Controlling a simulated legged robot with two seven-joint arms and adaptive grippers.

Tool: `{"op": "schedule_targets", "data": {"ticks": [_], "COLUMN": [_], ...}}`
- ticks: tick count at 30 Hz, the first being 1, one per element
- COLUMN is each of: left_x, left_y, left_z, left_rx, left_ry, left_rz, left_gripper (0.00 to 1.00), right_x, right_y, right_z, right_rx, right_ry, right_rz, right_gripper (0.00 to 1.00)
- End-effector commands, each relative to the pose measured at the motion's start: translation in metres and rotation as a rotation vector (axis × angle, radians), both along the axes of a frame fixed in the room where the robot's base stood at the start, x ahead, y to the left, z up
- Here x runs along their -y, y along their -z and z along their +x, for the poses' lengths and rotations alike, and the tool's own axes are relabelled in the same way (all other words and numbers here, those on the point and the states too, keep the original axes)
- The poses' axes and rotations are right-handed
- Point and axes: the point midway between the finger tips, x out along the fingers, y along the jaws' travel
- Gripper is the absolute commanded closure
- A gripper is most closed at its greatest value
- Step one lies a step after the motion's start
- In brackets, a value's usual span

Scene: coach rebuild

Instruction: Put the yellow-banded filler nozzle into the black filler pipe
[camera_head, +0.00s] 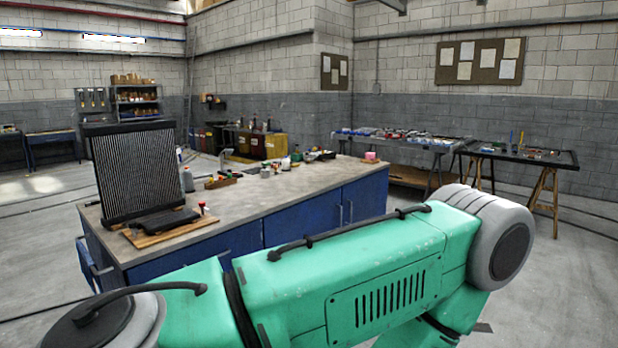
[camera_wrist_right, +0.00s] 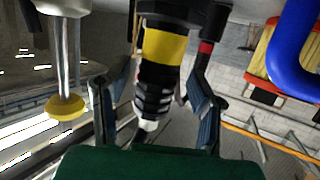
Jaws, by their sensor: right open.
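In the right wrist view, the yellow-banded filler nozzle (camera_wrist_right: 165,47) hangs between the two fingers of my right gripper (camera_wrist_right: 155,104). It has a black ribbed lower part and a pale tip pointing down in the picture. The fingers stand apart on either side of it, and I cannot tell whether either touches it. A black part meets the nozzle's upper end, but I cannot tell what it is. I cannot make out the black filler pipe for certain in either view. Neither gripper shows in the head view.
In the head view, a workbench (camera_head: 262,200) with blue doors carries a black radiator (camera_head: 137,172) and several small items. My green casing covers the lower foreground. In the wrist view, a rod with a yellow knob (camera_wrist_right: 65,107) is at left and a thick blue pipe (camera_wrist_right: 290,50) at right.

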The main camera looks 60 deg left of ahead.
Motion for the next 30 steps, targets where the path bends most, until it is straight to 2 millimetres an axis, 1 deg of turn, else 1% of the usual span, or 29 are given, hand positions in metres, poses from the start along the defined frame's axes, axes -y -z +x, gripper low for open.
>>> {"op": "schedule_targets", "data": {"ticks": [8, 9, 11, 12, 20, 30], "left_x": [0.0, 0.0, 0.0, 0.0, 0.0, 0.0], "left_y": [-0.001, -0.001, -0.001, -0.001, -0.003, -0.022], "left_z": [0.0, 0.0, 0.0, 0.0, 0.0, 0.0], "left_rx": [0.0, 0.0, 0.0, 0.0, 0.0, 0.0], "left_ry": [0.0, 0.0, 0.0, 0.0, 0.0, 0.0], "left_rz": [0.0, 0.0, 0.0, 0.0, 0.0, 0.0], "left_gripper": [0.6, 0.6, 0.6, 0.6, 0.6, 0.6], "right_x": [0.003, 0.003, 0.003, 0.003, 0.003, 0.003], "right_y": [0.001, 0.001, 0.001, 0.001, -0.003, -0.027], "right_z": [0.0, 0.0, 0.0, 0.0, 0.0, 0.0], "right_rx": [0.0, 0.0, 0.0, 0.0, 0.0, 0.002], "right_ry": [0.001, 0.001, 0.001, 0.001, 0.001, 0.001], "right_rz": [0.002, 0.002, 0.002, 0.001, 0.001, -0.001], "right_gripper": [0.5, 0.64, 0.85, 0.99, 1.0, 1.0]}}
